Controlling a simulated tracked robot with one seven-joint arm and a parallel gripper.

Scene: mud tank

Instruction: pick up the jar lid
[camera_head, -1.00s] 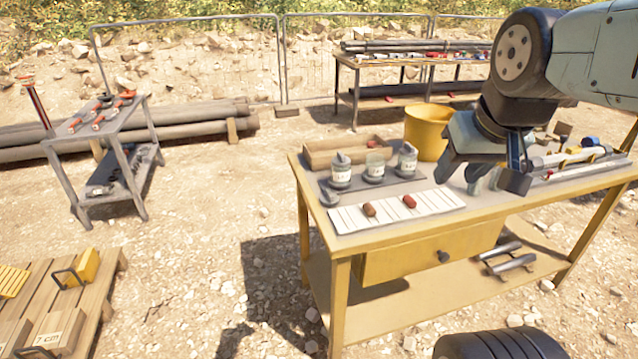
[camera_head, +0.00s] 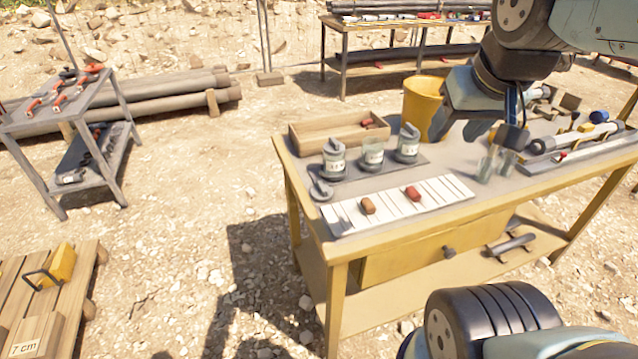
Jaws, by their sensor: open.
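A grey jar lid (camera_head: 321,191) with a raised grip lies on the front left corner of the yellow workbench (camera_head: 345,247), in front of the leftmost jar (camera_head: 334,160). The middle jar (camera_head: 373,155) has no grey lid on top, while the leftmost jar and the right jar (camera_head: 408,145) have grey tops. All three stand on a dark mat. My gripper (camera_head: 484,132) is open and empty above the bench, well to the right of the lid and jars.
A white marked strip (camera_head: 440,197) with two brown-red pieces lies beside the lid. A wooden tray (camera_head: 312,142) and a yellow bucket (camera_head: 423,105) stand behind the jars. Small glass vessels (camera_head: 487,165) stand below my gripper. Tools lie at the bench's right.

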